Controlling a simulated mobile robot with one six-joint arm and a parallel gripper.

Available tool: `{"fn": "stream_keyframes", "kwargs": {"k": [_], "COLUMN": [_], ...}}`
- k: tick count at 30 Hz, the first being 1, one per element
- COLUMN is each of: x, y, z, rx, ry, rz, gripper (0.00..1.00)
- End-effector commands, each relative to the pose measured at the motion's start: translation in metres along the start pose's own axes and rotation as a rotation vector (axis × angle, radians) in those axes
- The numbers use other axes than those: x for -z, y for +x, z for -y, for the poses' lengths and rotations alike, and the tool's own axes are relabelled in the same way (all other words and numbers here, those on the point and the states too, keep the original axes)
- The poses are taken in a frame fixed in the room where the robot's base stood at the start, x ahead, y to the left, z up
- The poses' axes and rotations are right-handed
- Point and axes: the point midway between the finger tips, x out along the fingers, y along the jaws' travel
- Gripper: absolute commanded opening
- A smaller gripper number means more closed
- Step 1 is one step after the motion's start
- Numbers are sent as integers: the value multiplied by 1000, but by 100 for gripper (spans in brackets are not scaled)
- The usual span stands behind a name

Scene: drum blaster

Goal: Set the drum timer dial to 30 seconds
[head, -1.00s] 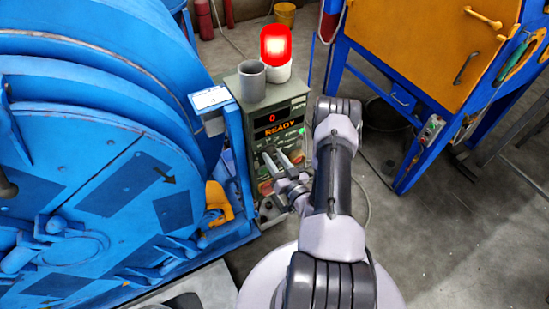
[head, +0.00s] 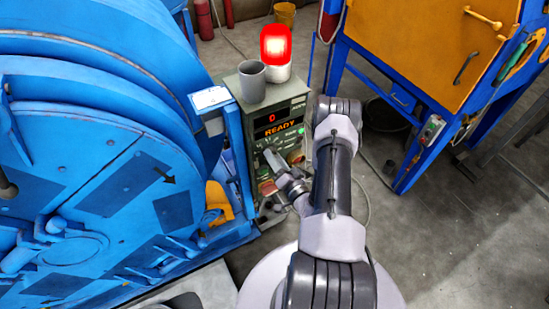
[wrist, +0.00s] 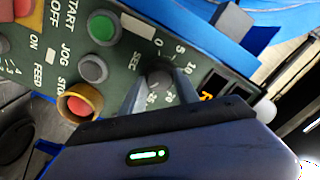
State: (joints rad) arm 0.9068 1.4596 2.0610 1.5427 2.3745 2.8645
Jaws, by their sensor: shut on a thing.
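The grey-green control box (head: 283,112) stands beside the blue drum machine, its display showing a red 0 and READY. In the wrist view the timer dial (wrist: 159,71) is a dark round knob with a number scale marked SEC; 0, 5 and 10 are readable around it, and part of the scale is hidden. My gripper (wrist: 160,86) is at the panel, its two fingers shut on the dial from both sides. In the head view my gripper (head: 272,160) covers the dial. The dial's pointer cannot be made out.
A green button (wrist: 102,27) and a red stop button (wrist: 80,103) sit near my fingers. A grey cup (head: 252,82) and a lit red beacon (head: 276,46) stand on the box. The blue drum machine (head: 85,115) is close on the left.

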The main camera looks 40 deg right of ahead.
Motion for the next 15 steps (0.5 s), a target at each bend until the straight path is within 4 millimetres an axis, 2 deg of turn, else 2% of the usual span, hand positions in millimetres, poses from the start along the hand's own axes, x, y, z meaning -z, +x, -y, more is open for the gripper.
{"fn": "stream_keyframes", "kwargs": {"k": [13,14,15], "x": [2,2,2], "y": [1,1,1], "z": [1,1,1], "rx": [4,4,3], "ry": [7,7,7], "rz": [-2,-2,-2], "gripper": [0,39,47]}}
